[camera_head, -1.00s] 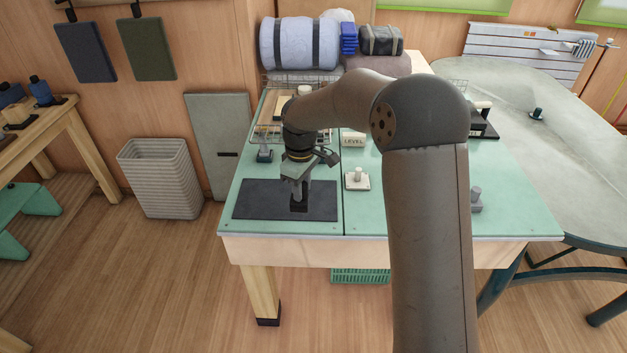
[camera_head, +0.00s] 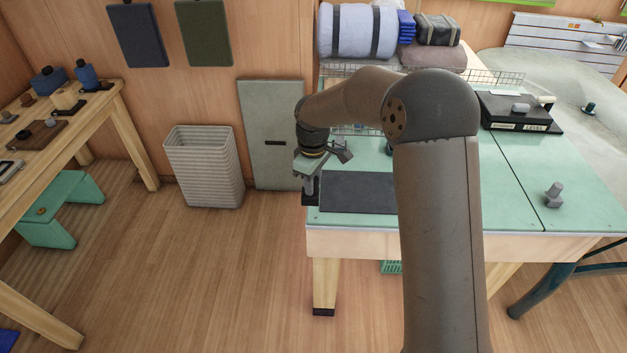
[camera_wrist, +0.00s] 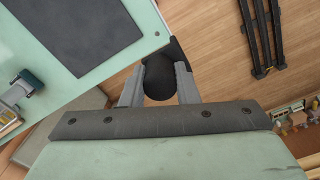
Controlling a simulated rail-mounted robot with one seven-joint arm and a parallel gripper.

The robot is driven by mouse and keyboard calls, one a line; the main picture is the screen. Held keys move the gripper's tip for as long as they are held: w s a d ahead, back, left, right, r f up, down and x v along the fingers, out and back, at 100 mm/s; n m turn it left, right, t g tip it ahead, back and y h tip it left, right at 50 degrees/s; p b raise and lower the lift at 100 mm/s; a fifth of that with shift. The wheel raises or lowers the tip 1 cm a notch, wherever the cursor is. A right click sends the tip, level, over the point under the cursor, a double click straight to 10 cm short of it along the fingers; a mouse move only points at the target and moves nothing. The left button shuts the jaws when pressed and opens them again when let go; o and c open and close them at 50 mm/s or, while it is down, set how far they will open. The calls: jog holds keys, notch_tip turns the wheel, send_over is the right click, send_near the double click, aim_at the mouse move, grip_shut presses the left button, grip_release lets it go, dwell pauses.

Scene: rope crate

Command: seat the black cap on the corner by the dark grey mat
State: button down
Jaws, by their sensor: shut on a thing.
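My gripper (camera_head: 311,186) is shut on the black cap (camera_head: 310,199) at the left edge of the green-topped table (camera_head: 390,223). In the wrist view, the cap (camera_wrist: 160,78) shows as a dark rounded body between the two fingers (camera_wrist: 160,90). A black part of it shows beside the table's corner (camera_wrist: 165,35). Whether the cap touches the corner cannot be told. The dark grey mat (camera_head: 358,193) lies flat on the tabletop, right of the gripper; it also shows in the wrist view (camera_wrist: 75,30). My arm hides part of the table.
A ribbed bin (camera_head: 204,165) and a grey panel (camera_head: 272,135) stand left of the table. A grey bolt-shaped thing (camera_head: 553,195) and a black case (camera_head: 520,112) are on the right of the tabletop.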

jog(key=shift+f, duration=0.15)
jog(key=shift+f+b, duration=1.6)
jog(key=shift+f, duration=0.75)
jog(key=shift+f, duration=0.1)
jog(key=shift+f+b, duration=1.15)
jog(key=shift+f, duration=0.45)
jog(key=shift+f+b, duration=0.85)
jog(key=shift+f, duration=0.5)
jog(key=c, duration=1)
grip_release()
jog(key=shift+c, duration=0.2)
